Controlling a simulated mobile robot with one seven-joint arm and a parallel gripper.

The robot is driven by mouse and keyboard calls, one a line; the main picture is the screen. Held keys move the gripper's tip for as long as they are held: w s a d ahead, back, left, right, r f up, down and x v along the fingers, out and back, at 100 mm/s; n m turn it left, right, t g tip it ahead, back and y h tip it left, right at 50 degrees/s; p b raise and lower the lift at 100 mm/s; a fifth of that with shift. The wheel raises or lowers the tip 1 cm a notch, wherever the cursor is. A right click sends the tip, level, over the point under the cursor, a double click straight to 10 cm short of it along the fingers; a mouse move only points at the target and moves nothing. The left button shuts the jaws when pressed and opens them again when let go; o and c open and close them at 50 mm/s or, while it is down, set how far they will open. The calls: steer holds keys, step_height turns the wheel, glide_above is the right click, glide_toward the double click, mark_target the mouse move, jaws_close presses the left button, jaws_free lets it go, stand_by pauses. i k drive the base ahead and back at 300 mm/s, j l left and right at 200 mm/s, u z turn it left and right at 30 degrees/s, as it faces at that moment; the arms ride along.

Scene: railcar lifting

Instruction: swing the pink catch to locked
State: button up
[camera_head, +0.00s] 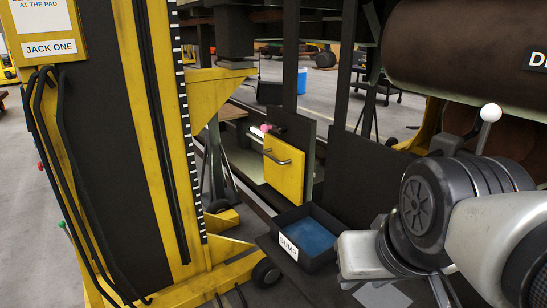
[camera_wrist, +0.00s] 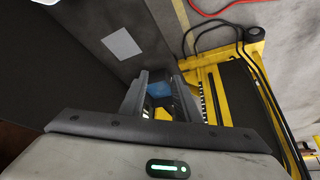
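The pink catch (camera_head: 266,128) is a small pink piece in the head view, at the upper left corner of a yellow panel (camera_head: 284,168) with a metal bar handle. A dark plate stands behind it. Its locked or unlocked position is too small to tell. In the wrist view, my gripper (camera_wrist: 160,80) points down with its two dark fingers apart and nothing between them. My arm is at the right of the head view, well to the right of the catch and apart from it. The catch is not discernible in the wrist view.
A black tray labelled SUMP (camera_head: 308,238) with a blue inside sits below the panel. The yellow jack column (camera_head: 150,130) with its black hoses stands at left. A dark cylinder (camera_head: 450,45) hangs at upper right. A white-knobbed lever (camera_head: 489,114) rises behind my arm.

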mark_target(264, 128)
steer(key=i+j, duration=0.2)
steer(key=j, duration=0.15)
steer(key=i+j, duration=0.45)
steer(key=j, duration=0.2)
steer(key=z, duration=0.05)
